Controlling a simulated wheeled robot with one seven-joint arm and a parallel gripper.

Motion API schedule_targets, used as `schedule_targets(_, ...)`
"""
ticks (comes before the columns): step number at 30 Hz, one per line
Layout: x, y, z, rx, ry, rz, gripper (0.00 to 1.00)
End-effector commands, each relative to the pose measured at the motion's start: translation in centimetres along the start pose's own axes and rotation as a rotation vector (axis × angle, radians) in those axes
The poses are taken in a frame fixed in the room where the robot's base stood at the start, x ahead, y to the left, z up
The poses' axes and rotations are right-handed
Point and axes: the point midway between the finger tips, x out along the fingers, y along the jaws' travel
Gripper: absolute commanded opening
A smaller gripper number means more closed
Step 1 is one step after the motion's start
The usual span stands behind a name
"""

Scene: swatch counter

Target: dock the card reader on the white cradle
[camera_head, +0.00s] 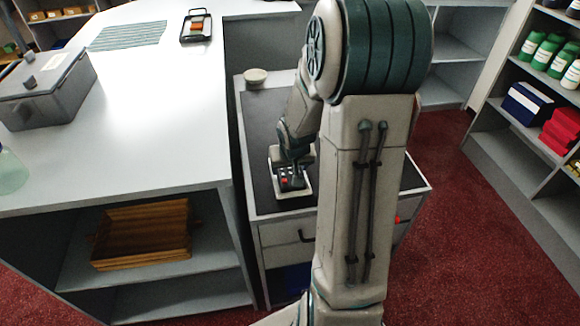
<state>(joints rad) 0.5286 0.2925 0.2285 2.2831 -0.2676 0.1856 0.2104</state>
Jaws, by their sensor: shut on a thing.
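The card reader (289,181), dark with a red key, is over the white cradle (300,193) on the dark top of the drawer unit. The cradle's pale rim shows around the reader's near and right sides. I cannot tell whether the reader rests fully in it or is held slightly above. My gripper (291,163) points down at the reader and is shut on its far part. The fingertips are small and partly hidden by my own wrist.
My arm hides the right part of the drawer unit (268,135). A small bowl (255,77) stands at its far left corner. The white counter (150,120) at left holds a grey box (48,92) and a tray (196,25). A shelf (500,128) stands at right beyond red carpet.

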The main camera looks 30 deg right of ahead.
Motion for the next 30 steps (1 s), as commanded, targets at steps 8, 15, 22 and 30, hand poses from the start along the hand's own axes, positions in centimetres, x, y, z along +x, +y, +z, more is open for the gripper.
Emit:
schedule_targets(8, 0.3, 0.0, 0.1, 0.000, 0.000, 0.000, 0.89)
schedule_targets(15, 0.2, 0.0, 0.1, 0.000, -0.001, 0.000, 0.89)
schedule_targets(22, -1.5, 0.1, -0.2, 0.002, 0.002, 0.001, 0.89)
schedule_targets(30, -7.2, 0.1, -0.2, 0.002, 0.004, 0.003, 0.89)
